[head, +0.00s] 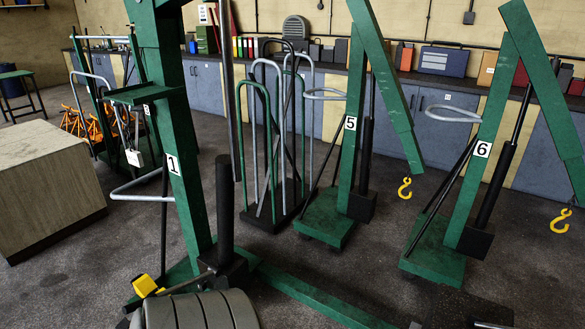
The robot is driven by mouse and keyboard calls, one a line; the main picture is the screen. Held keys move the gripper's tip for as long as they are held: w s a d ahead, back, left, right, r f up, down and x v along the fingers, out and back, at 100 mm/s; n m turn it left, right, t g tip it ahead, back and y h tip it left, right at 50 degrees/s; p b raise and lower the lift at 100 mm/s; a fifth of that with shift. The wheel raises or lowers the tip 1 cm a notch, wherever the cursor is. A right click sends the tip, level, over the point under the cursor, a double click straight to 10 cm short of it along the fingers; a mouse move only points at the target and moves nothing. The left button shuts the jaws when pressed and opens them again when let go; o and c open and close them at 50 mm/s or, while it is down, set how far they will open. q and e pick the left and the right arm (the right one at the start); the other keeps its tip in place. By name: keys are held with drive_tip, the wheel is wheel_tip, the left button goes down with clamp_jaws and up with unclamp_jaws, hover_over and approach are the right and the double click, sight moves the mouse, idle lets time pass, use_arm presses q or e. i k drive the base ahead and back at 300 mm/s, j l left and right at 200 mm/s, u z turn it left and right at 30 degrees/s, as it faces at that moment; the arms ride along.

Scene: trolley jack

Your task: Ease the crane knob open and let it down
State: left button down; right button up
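A green crane labelled 1 (185,190) stands close in front of me, its upper end cut off by the top edge. Its black ram (225,215) rises from a dark block (227,275), with the rod extended upward. A thin rod runs left from this block. A yellow piece (145,286) sits near the crane's foot; I cannot tell whether it is the knob.
Green cranes labelled 5 (345,170) and 6 (470,185) stand behind to the right, with yellow hooks (405,188) (561,221) hanging. A rack of bent tubes (268,218) stands between. A pale block (50,190) is at left. A green leg (315,300) crosses the floor.

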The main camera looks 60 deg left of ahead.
sight(201, 284)
drive_tip(key=u, duration=2.45)
